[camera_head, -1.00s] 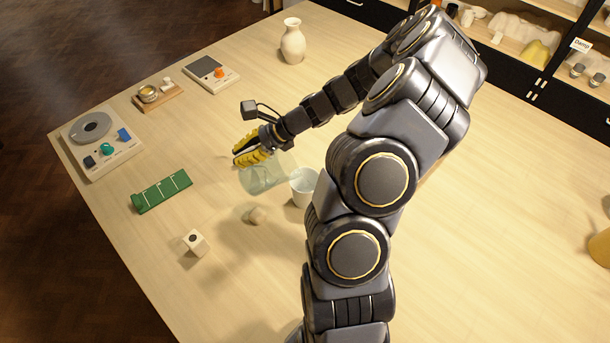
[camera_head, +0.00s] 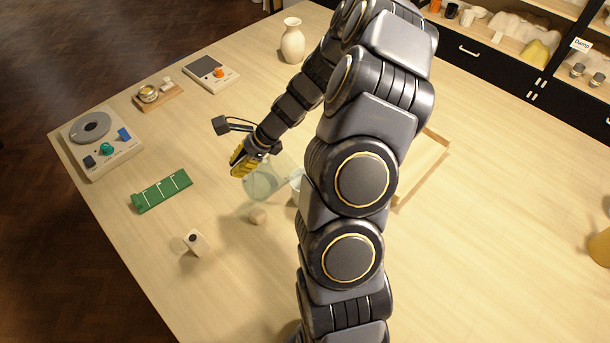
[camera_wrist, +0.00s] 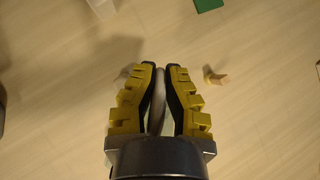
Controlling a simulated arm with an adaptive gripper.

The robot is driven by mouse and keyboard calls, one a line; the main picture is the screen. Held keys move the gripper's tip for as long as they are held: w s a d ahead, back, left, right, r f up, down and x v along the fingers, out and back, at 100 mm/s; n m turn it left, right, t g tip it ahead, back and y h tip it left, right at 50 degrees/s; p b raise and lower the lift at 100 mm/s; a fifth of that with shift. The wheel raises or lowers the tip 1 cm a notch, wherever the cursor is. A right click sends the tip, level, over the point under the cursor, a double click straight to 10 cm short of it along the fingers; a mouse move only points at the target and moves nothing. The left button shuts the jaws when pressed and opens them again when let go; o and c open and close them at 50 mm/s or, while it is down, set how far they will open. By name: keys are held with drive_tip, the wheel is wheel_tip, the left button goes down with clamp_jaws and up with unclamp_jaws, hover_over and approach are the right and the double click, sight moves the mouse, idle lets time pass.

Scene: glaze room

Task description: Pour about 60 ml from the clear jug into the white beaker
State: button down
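The clear jug (camera_head: 262,183) is pale and see-through, in the middle of the head view. It is held above the table and looks tilted. My gripper (camera_head: 240,161) is at its upper left. In the wrist view, my gripper's yellow fingers (camera_wrist: 160,98) close around a pale part, seemingly of the jug. The white beaker (camera_head: 296,190) is just right of the jug, mostly hidden behind my arm. I cannot see the liquid level in either, or whether any liquid is flowing.
A small tan piece (camera_head: 257,216) and a pale block with a dark spot (camera_head: 195,242) lie in front. A wooden tray (camera_head: 433,160) is right of my arm.

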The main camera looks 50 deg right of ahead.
idle(0.5)
drive_tip(key=shift+w+a+f+g+h, duration=0.25)
drive_tip(key=shift+f+g+h, duration=0.15)
drive_tip(key=shift+f, duration=0.1)
drive_tip(key=w+a+f+g+h, duration=0.3)
drive_tip(key=a+g+h, duration=0.1)
drive_tip(key=h, duration=0.1)
drive_tip(key=shift+w+f+g+p, duration=0.25)
drive_tip(key=shift+w+g+p, duration=0.05)
drive_tip(key=shift+w+p, duration=0.1)
idle(0.4)
